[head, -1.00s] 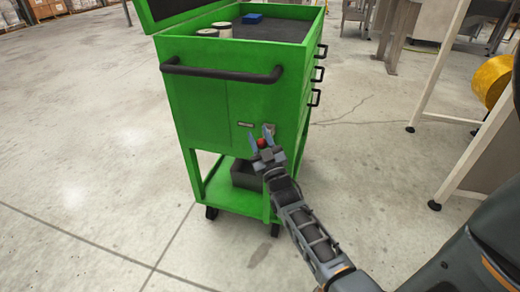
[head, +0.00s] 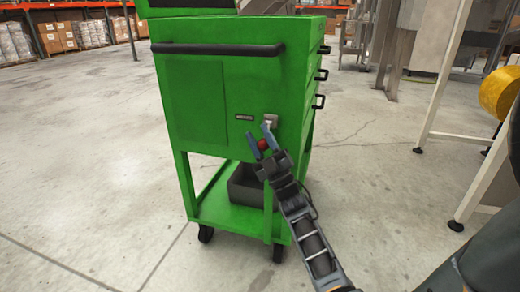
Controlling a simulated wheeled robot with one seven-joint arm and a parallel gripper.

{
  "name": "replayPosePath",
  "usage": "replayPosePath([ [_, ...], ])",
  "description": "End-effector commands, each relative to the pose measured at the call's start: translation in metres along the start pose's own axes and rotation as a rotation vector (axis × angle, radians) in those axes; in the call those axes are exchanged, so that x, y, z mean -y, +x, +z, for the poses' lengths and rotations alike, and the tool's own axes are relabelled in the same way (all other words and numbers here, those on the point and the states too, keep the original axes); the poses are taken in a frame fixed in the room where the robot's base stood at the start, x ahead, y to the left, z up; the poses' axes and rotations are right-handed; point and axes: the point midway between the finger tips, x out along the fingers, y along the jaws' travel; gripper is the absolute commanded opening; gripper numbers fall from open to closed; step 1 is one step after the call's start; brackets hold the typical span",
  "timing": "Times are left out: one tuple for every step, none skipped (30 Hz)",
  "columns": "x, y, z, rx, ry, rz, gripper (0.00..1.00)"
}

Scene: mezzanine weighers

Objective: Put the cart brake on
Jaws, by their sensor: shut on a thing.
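The green cart (head: 195,110) stands ahead of me, with a black push bar (head: 217,49) across its near face. A small label plate (head: 244,118) and a grey bracket (head: 271,120) sit on the lower right of that face. A red knob (head: 263,144), which looks like the end of the brake lever, sits just below the bracket. My gripper (head: 262,142) has its blue-grey fingers around the red knob and is shut on it. The rest of the lever is mostly hidden by the fingers.
A dark bin (head: 244,184) sits on the cart's lower shelf. Black casters (head: 205,234) stand on the concrete floor. To the right are a pale frame leg (head: 443,90) and a yellow roll (head: 499,92). The floor to the left is clear.

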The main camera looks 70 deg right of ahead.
Motion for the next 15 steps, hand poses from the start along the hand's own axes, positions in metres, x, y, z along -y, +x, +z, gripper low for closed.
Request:
replayPosePath([
  [0.0080, -0.0071, 0.0046, -0.005, -0.004, -0.010, 0.00],
  [0.0079, -0.0073, 0.0047, -0.012, -0.009, -0.009, 0.00],
  [0.0078, -0.0073, 0.0048, -0.021, -0.016, -0.009, 0.00],
  [0.0077, -0.0072, 0.0047, -0.027, -0.020, -0.008, 0.00],
  [0.0077, -0.0072, 0.0047, -0.033, -0.024, -0.009, 0.00],
  [0.0078, -0.0070, 0.0047, -0.039, -0.029, -0.009, 0.00],
  [0.0078, -0.0070, 0.0047, -0.042, -0.031, -0.009, 0.00],
  [0.0078, -0.0069, 0.0047, -0.045, -0.034, -0.009, 0.00],
  [0.0077, -0.0068, 0.0046, -0.049, -0.036, -0.009, 0.00],
  [0.0077, -0.0067, 0.0046, -0.051, -0.037, -0.010, 0.00],
  [0.0076, -0.0067, 0.0045, -0.053, -0.039, -0.010, 0.00],
  [0.0075, -0.0066, 0.0045, -0.054, -0.040, -0.010, 0.00],
  [0.0074, -0.0065, 0.0044, -0.055, -0.041, -0.010, 0.00],
  [0.0074, -0.0065, 0.0044, -0.055, -0.041, -0.010, 0.00],
  [0.0073, -0.0064, 0.0043, -0.056, -0.041, -0.010, 0.00],
])
